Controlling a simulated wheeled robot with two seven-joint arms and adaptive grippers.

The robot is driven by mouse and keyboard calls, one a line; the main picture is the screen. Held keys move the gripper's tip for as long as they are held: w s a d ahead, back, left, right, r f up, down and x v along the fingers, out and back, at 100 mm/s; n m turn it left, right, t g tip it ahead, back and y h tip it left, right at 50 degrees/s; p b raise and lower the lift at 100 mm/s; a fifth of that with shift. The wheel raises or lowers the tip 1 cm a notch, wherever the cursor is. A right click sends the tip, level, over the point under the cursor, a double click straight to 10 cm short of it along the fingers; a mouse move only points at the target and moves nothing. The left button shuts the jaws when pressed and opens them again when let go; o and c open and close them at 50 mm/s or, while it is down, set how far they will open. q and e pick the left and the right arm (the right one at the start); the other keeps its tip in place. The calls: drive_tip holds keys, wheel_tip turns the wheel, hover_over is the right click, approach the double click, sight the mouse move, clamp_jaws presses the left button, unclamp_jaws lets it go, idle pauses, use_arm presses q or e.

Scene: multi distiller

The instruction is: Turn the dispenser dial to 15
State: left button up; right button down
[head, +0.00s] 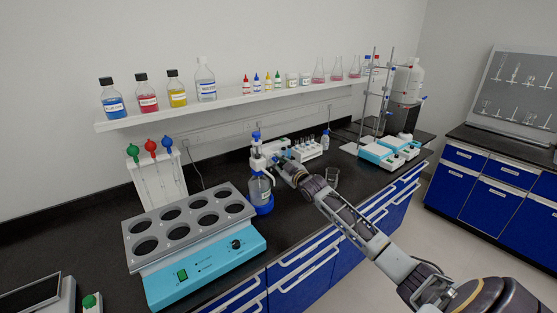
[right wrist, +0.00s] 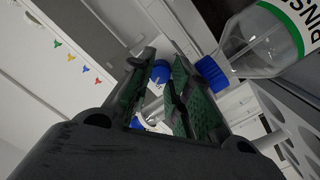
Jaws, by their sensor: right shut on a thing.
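The dispenser bottle (head: 261,190) has blue liquid and a blue lower end, and stands on the black bench behind the heating block. Its white dispenser head (head: 257,163) with a blue top (head: 256,137) rises above it. My right gripper (head: 270,149) reaches in from the right and is shut at the dispenser head. In the right wrist view, its green-padded fingers (right wrist: 165,78) close around a blue and white part (right wrist: 155,88), the dispenser dial. The fingers mostly hide the dial, and its number cannot be read. My left gripper is not in view.
A light-blue heating block (head: 205,262) with several round wells stands in front left of the dispenser. A pipette stand (head: 158,183) is behind it. A beaker (head: 332,177) stands near my right arm. A bottle shelf (head: 230,101) runs above the bench.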

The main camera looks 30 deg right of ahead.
drive_tip(key=m+p, duration=0.1)
drive_tip(key=m, duration=0.1)
drive_tip(key=shift+m+p, duration=0.3)
drive_tip(key=shift+p, duration=0.05)
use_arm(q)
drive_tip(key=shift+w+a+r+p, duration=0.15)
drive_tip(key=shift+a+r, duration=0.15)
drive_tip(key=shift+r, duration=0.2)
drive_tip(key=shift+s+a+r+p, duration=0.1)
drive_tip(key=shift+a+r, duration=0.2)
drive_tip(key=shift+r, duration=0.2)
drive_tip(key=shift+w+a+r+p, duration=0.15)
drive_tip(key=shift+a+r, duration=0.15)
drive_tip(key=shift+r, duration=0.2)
use_arm(e)
drive_tip(key=shift+m, duration=0.7)
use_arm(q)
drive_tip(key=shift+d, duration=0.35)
